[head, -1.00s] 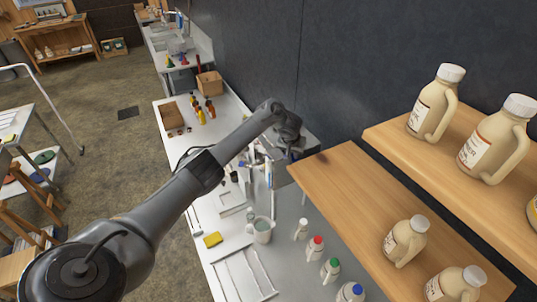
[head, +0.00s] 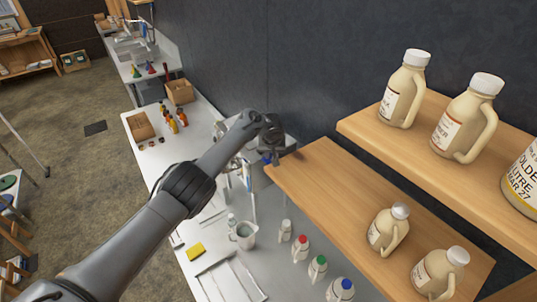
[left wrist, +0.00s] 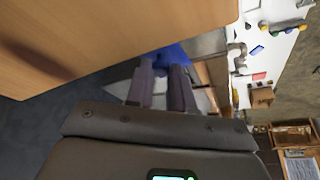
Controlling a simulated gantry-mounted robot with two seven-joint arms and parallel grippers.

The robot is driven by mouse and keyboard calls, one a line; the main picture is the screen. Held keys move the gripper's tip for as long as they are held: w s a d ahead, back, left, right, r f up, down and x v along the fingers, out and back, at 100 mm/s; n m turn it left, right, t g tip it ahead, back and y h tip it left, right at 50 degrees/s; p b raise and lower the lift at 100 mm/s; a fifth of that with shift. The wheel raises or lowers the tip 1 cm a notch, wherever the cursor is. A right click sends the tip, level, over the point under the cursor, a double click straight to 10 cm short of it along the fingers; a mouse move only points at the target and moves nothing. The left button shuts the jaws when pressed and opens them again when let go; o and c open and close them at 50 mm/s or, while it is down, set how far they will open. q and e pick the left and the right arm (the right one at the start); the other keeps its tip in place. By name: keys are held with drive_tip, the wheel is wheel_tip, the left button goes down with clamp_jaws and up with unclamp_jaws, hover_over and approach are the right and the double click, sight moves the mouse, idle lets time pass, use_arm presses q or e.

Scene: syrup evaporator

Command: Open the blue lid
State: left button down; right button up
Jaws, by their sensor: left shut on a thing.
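My left gripper (head: 270,154) is at the far end of my left arm, beside the back wall and just past the wooden shelf's far end. In the left wrist view its two dark fingers (left wrist: 163,72) are close together against a blue thing, which looks like the blue lid (left wrist: 173,54). A bit of the blue lid (head: 267,158) shows at the fingertips in the head view. The gripper is shut on it. What lies under the lid is mostly hidden. My right gripper is not in view.
The wooden shelf (head: 330,205) with jugs is close to the gripper's right; its underside fills the upper left wrist view. Small bottles with coloured caps (head: 301,247), a measuring jug (head: 244,235) and a yellow sponge (head: 195,251) stand on the counter.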

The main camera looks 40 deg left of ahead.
use_arm(q)
drive_tip(key=c, duration=1)
unclamp_jaws()
drive_tip(key=shift+s+r, duration=0.1)
drive_tip(key=shift+r, duration=0.45)
drive_tip(key=p+v, duration=0.1)
drive_tip(key=v, duration=0.8)
drive_tip(key=shift+s+d+r+p, duration=0.1)
drive_tip(key=shift+d+r+p, duration=0.1)
drive_tip(key=shift+r+p, duration=0.1)
